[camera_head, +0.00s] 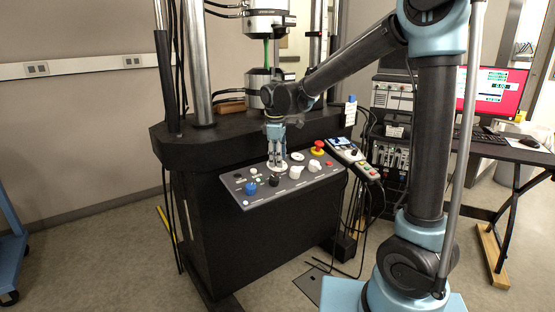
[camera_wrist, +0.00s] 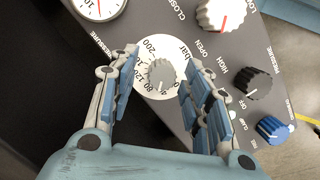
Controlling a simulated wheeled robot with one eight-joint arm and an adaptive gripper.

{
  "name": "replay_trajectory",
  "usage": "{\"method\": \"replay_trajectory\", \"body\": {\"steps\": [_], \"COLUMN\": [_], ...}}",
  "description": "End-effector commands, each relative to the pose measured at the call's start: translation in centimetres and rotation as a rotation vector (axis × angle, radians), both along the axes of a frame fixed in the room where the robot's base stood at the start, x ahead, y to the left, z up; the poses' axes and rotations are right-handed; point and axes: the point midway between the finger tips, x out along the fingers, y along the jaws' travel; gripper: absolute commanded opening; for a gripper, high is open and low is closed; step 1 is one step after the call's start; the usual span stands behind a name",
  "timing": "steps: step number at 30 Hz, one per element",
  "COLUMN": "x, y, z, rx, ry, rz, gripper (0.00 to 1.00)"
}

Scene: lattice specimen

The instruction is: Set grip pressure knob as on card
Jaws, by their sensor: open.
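The wrist view shows a grey knob (camera_wrist: 160,73) on a round white dial (camera_wrist: 153,50) marked "bar", with numbers including 200 and 120. Its exact setting is too small to read. My gripper (camera_wrist: 163,62) is open, with one finger on each side of the knob; I cannot tell whether either touches it. In the head view my gripper (camera_head: 277,163) points down over the control panel (camera_head: 243,205), and the knob is largely hidden by the fingers. A small white and blue item (camera_head: 350,110) stands at the machine's edge; I cannot tell whether it is the card.
Close by are a black knob (camera_wrist: 258,83), a blue knob (camera_wrist: 272,129), a white knob with a red mark (camera_wrist: 226,14) and a gauge (camera_wrist: 98,6). A red stop button (camera_head: 317,148) and a pendant (camera_head: 346,150) lie right of my gripper. Metal columns (camera_head: 197,65) rise behind.

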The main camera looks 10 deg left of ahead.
Motion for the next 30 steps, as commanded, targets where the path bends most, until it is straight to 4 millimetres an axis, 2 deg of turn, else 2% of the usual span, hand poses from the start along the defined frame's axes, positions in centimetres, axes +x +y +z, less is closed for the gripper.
{"method": "replay_trajectory", "body": {"steps": [11,15,17,20,30], "x": [0.06,0.06,0.07,0.06,0.21], "y": [-0.02,-0.02,-0.03,0.51,0.01], "z": [-0.47,-0.46,-0.46,-0.45,-0.41], "rx": [0.000,0.000,0.000,0.000,0.011], "ry": [0.000,0.000,0.000,-0.001,0.011], "rz": [0.000,0.000,0.000,0.002,-0.067], "gripper": [0.45,0.13,0.00,0.01,0.00]}}
